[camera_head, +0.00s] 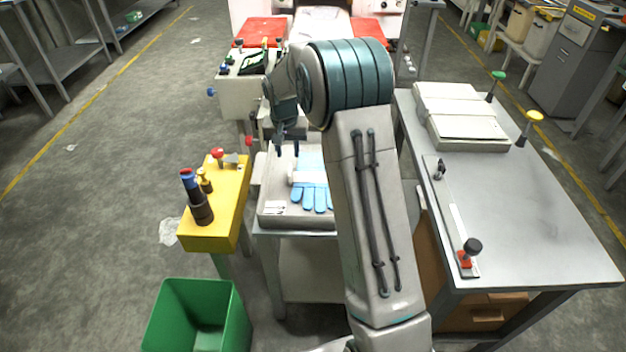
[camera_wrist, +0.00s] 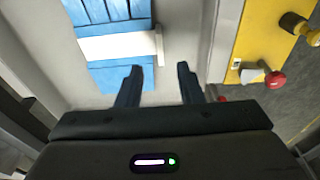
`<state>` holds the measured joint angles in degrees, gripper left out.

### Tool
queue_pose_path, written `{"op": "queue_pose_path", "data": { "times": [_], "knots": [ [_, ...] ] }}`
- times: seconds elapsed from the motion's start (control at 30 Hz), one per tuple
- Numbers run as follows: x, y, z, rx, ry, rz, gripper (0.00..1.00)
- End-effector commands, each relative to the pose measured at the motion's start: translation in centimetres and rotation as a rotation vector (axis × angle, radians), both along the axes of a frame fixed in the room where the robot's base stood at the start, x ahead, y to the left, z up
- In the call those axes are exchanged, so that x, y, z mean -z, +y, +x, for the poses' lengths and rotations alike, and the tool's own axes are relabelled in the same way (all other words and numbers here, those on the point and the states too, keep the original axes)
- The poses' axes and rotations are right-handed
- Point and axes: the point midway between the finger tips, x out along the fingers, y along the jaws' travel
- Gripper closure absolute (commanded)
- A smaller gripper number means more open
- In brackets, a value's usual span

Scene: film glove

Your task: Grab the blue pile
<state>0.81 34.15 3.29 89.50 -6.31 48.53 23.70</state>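The blue pile (camera_head: 313,193) looks like a stack of flat blue gloves with a white band around it. It lies in a grey tray (camera_head: 268,187) on a small table, partly hidden by my arm in the head view. In the wrist view the blue pile (camera_wrist: 108,12) is at the upper left, with its white band (camera_wrist: 115,43) across it. My gripper (camera_wrist: 158,70) is open and empty above the tray, its fingers just beside the pile's near right corner. In the head view my gripper (camera_head: 288,150) hangs above the tray's far left part.
A yellow stand (camera_head: 228,205) with knobs and a dark cylinder is left of the tray; it also shows in the wrist view (camera_wrist: 262,40). A grey table (camera_head: 530,215) is on the right. A green bin (camera_head: 198,318) stands in front. A machine with red panels is behind.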

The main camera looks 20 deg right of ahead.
Motion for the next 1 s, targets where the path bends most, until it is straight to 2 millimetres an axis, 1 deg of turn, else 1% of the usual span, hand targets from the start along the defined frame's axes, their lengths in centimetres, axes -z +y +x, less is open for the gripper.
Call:
{"op": "queue_pose_path", "data": {
  "times": [0.03,0.1,0.2,0.37,0.47,0.6,0.7,0.77,0.93,0.97,1.0],
  "knots": [
    [1.1,0.0,0.1,0.0,0.003,0.0,0.66],
    [2.1,-0.1,0.3,-0.001,0.001,-0.001,0.66],
    [3.0,-0.2,0.4,-0.001,0.0,-0.001,0.66],
    [3.7,-0.2,0.5,-0.001,-0.001,0.0,0.66],
    [4.7,-0.2,0.5,-0.001,0.001,-0.001,0.66],
    [7.0,-0.3,0.6,0.0,0.003,0.0,0.66],
    [8.2,-0.3,0.8,0.0,0.001,-0.001,0.66],
    [8.5,-0.3,0.9,0.0,0.0,-0.001,0.66],
    [8.5,-0.3,0.9,-0.001,-0.002,-0.001,0.66],
    [8.5,-0.3,0.9,-0.001,-0.002,-0.001,0.69],
    [8.5,-0.3,0.9,-0.001,-0.002,-0.001,0.8]
  ]
}}
